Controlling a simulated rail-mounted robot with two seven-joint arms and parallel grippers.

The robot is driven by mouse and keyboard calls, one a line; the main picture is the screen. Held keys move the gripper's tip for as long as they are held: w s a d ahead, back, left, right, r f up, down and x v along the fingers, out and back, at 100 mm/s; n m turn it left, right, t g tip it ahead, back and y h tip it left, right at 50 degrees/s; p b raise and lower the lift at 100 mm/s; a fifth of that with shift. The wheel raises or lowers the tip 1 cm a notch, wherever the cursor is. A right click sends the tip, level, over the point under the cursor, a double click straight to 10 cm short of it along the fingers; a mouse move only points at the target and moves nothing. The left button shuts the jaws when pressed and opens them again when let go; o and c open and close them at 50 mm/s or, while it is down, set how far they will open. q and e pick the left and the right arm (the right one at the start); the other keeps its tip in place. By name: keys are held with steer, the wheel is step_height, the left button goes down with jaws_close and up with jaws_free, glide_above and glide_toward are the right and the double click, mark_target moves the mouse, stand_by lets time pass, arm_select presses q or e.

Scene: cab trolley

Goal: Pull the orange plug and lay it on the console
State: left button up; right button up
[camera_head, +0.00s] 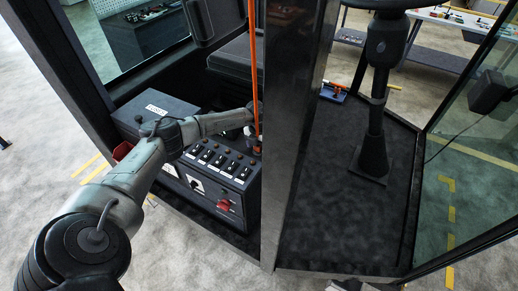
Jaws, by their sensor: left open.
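An orange cable (253,60) hangs down beside the dark pillar. Its lower end reaches my left gripper (254,120); the orange plug itself is not clearly distinguishable there. My left gripper is open around or beside the cable's lower end, partly hidden by the pillar, so contact is unclear. The console (235,198) is a black box with a row of switches on top and a red switch on its front. My left forearm crosses over its left part, and the gripper is at its back right. My right gripper is not in view.
The dark pillar (295,130) stands right of the console and blocks the view behind it. A labelled dark box (150,103) adjoins the console. A seat (230,75) is behind. The steering column (375,110) rises from the cab floor (330,190), mostly clear, beside a glass door.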

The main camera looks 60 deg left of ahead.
arm_select(q)
steer(key=shift+c, duration=0.3)
stand_by(0.5)
steer(key=shift+c, duration=0.7)
jaws_close()
steer(key=shift+r, duration=0.15)
steer(key=shift+r+p, duration=1.2)
steer(key=shift+r, duration=0.2)
steer(key=shift+r+p, duration=1.05)
steer(key=shift+r, duration=0.4)
